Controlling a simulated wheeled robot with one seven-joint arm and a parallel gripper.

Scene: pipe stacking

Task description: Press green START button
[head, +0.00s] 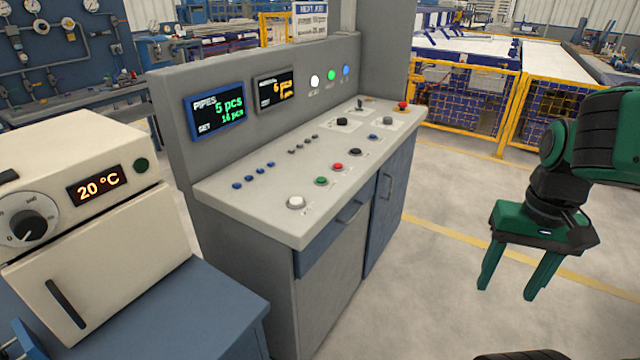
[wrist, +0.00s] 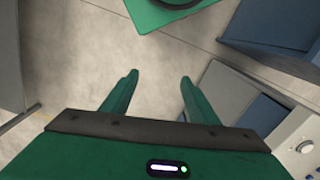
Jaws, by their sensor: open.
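The green button (head: 321,181) sits on the sloped top of the grey control console (head: 245,205), between a white button (head: 296,203) and a red button (head: 338,167). Its label is too small to read. My gripper (head: 508,287) hangs in the air to the right of the console, with its fingers pointing down. It is open and empty, well apart from the buttons. In the wrist view my gripper's fingers (wrist: 158,78) are spread over bare floor. A white knob (wrist: 305,146) shows at the lower right there; the green button cannot be made out.
A cream oven-like box (head: 90,215) reading 20 °C stands left of the console on a blue cabinet (head: 195,300). Displays (head: 215,110) are on the console's back panel. A yellow fence (head: 465,95) stands behind. Floor between console and gripper is clear.

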